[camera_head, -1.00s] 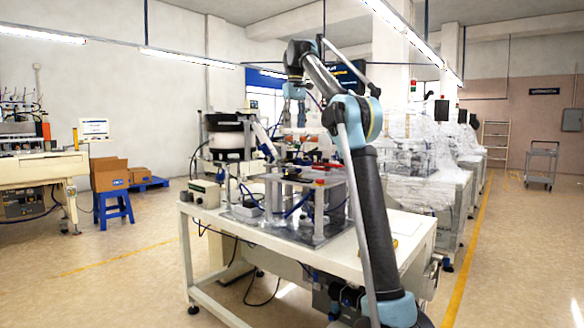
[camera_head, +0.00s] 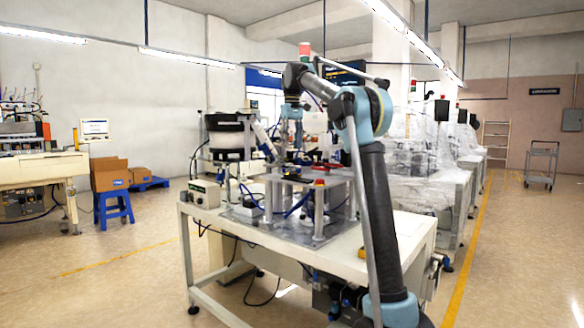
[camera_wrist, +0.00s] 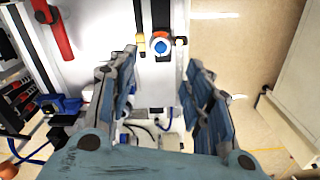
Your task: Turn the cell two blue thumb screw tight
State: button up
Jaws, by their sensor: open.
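In the wrist view a round blue knob (camera_wrist: 162,46), which looks like the blue thumb screw, sits in a pale ring with orange at its edge. It lies just beyond my gripper (camera_wrist: 160,60), near the middle between the fingertips. The fingers are spread apart with nothing between them. In the head view my gripper (camera_head: 292,142) hangs down over the fixture (camera_head: 312,185) on the white bench. The blue screw is too small to make out there.
The bench (camera_head: 375,240) has a bowl feeder (camera_head: 228,140) behind the fixture and a control box (camera_head: 202,193) at its left. In the wrist view a red bar (camera_wrist: 58,30) lies at upper left. Open floor (camera_head: 110,270) lies left of the bench.

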aim_at(292, 170)
notch_tip(292, 170, down, 9)
jog(key=shift+f, duration=0.2)
dwell(0.3)
jog(key=c, duration=1.1)
